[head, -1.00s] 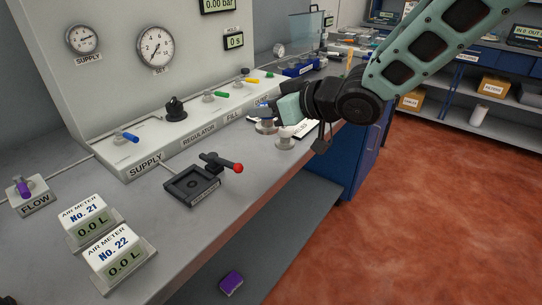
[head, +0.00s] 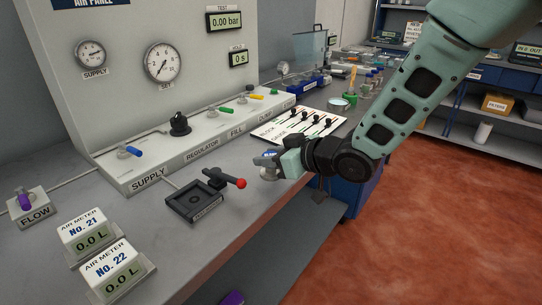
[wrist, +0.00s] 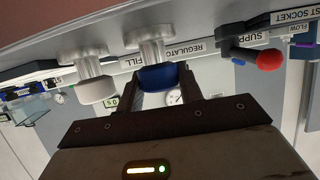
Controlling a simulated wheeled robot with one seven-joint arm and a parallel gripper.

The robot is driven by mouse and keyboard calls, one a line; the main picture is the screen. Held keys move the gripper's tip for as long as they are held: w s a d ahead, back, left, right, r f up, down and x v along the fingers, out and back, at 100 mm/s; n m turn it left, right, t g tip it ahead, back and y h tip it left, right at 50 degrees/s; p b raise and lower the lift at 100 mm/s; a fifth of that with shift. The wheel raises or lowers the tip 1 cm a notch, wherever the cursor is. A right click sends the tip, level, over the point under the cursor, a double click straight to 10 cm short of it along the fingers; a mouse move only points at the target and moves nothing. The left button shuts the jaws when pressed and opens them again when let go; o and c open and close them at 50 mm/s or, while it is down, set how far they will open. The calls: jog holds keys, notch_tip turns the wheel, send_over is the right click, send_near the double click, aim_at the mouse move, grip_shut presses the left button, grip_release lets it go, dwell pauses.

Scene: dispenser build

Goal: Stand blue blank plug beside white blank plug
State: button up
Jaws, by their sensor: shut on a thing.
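My gripper (wrist: 160,98) is shut on the blue blank plug (wrist: 158,77), with a finger on each side of its blue cap. The plug's metal stem and flange point toward the bench; I cannot tell whether the flange touches it. In the head view the blue plug (head: 267,171) shows at my fingertips, near the front part of the bench. The white blank plug (wrist: 96,91) stands beside it, to the left in the wrist view, with a small gap between the caps. In the head view my gripper (head: 279,160) seems to hide the white plug.
A black fixture with a red-knobbed lever (head: 240,183) is just left of the plugs. Behind is a white board (head: 300,122) with several black-handled pieces. The air panel (head: 205,140) runs along the back. The bench's front edge is close.

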jog(key=o, duration=1)
jog(key=shift+o, duration=0.2)
jog(key=shift+r, duration=0.1)
jog(key=v, duration=1.2)
jog(key=s+d+f+m+g+h, duration=0.1)
jog(key=s+g+h, duration=0.3)
jog(key=s, duration=0.8)
jog(key=s+d+f+m+g+h, duration=0.1)
jog(key=s+d+f+g+h, duration=0.2)
jog(key=s, duration=0.9)
jog(key=d+g+h, duration=0.1)
jog(key=h, duration=0.2)
jog(key=shift+m, duration=0.4)
notch_tip(320, 180, up, 7)
jog(key=p, duration=0.6)
jog(key=shift+f+p, duration=0.2)
jog(key=shift+p, duration=0.2)
